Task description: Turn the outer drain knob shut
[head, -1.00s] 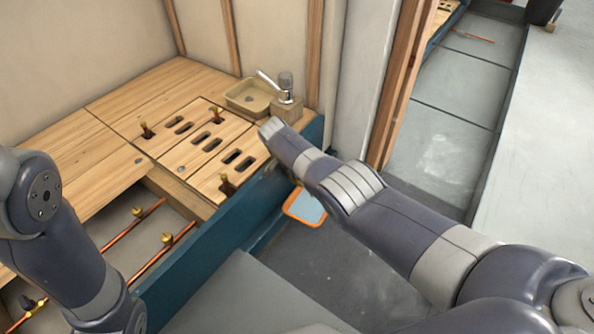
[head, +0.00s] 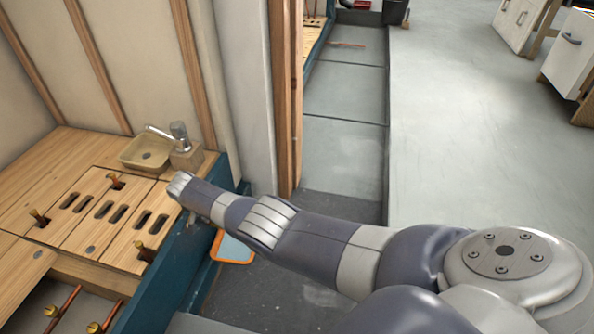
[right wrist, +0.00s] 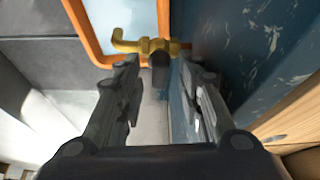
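The outer drain knob is a brass tap handle (right wrist: 148,46) on the outer side of the blue wall (right wrist: 215,50), near the top of the right wrist view. Its bent lever points left, and a dark stub hangs below its middle. My right gripper (right wrist: 157,64) is open, its two fingers on either side of the stub and just short of the brass handle. I cannot tell whether they touch it. In the head view my right arm reaches to the blue wall and hides the knob and most of the gripper. My left gripper is out of view.
An orange-framed panel (head: 233,249) lies by the foot of the blue wall. Wooden decking (head: 70,160) with slots and brass valves is inside the wall, with a basin (head: 146,152) and tap at the back. Grey floor (head: 450,110) is open on the right.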

